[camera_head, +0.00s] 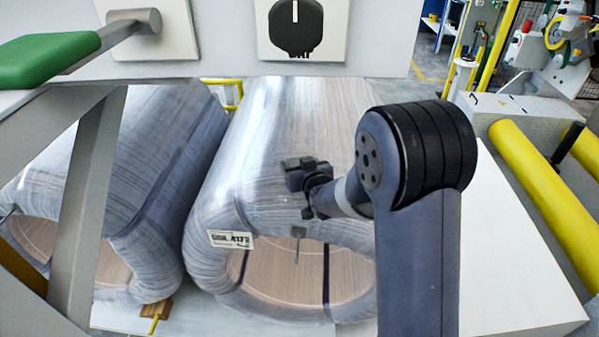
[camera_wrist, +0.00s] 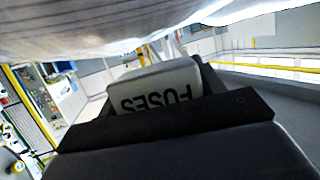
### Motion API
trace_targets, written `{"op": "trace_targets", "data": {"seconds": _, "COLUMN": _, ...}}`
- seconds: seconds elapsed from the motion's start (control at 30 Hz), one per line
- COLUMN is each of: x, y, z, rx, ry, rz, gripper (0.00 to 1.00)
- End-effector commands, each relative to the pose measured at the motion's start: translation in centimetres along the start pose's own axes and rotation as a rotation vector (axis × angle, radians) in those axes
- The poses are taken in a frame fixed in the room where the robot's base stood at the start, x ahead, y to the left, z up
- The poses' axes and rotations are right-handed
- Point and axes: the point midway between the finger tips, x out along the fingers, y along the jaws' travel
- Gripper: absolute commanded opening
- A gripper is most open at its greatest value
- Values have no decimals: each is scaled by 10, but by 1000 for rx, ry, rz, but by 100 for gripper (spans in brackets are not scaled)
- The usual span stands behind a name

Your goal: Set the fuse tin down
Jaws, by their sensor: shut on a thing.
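The fuse tin (camera_wrist: 158,88) is a pale grey-white box with rounded edges and dark lettering FUSES, which reads upside down in the wrist view. My gripper (camera_wrist: 160,98) is shut on it, with dark fingers on either side. In the head view my gripper (camera_head: 306,174) is a small dark shape in front of the wrapped coil (camera_head: 275,120) in the middle. I cannot make out the tin in the head view. In the wrist view a pale wrapped surface fills the top of the picture, near the tin.
A second wrapped coil (camera_head: 150,150) lies to the left. A white flat surface (camera_head: 505,260) is at the right, beside yellow rollers (camera_head: 545,190). A panel with a black knob (camera_head: 296,28) is behind.

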Motion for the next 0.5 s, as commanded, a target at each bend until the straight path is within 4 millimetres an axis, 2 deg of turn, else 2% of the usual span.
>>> {"op": "trace_targets", "data": {"seconds": 0.2, "x": 8, "y": 0, "z": 25, "rx": -1, "ry": -2, "rz": 0, "gripper": 37}}
{"op": "trace_targets", "data": {"seconds": 0.5, "x": 8, "y": 0, "z": 28, "rx": -1, "ry": 0, "rz": 0, "gripper": 37}}
